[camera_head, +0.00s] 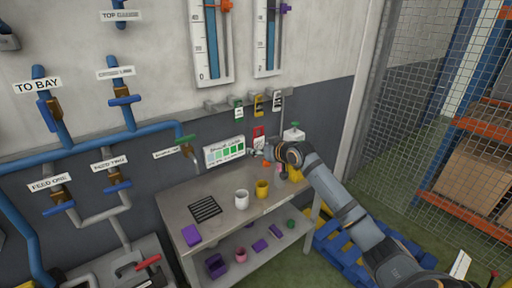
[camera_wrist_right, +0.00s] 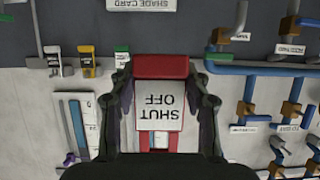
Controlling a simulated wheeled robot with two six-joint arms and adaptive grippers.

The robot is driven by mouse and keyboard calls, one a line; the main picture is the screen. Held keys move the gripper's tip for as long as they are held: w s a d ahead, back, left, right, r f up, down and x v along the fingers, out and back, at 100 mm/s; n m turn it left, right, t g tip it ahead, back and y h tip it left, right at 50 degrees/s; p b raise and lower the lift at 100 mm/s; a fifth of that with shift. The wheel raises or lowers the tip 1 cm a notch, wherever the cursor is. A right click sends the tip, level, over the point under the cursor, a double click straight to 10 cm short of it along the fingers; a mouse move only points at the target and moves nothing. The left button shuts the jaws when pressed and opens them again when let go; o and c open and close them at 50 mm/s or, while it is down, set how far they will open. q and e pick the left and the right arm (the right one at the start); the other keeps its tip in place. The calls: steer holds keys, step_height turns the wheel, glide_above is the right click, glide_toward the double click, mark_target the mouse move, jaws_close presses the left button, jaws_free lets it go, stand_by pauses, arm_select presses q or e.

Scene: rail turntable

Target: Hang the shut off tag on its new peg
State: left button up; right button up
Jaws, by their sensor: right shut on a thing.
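The shut off tag has a red top and a white face reading SHUT OFF. It fills the middle of the right wrist view (camera_wrist_right: 160,108), upside down there. In the head view the tag (camera_head: 258,132) shows small in front of the dark wall band, above the table. My right gripper (camera_wrist_right: 164,70) is shut on the tag, with a finger at each side. It also shows in the head view (camera_head: 262,151). A grey wall rail (camera_head: 220,105) above carries a green tag (camera_head: 238,111), a yellow tag (camera_head: 258,104) and a grey-white tag (camera_head: 277,101). My left gripper is out of view.
Blue pipes (camera_head: 90,142) with valves line the left wall. A mesh fence (camera_head: 410,120) stands right.

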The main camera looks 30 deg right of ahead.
steer(key=shift+s+d+r+p, duration=0.15)
steer(key=shift+s+p, duration=0.9)
steer(key=shift+s, duration=1.2)
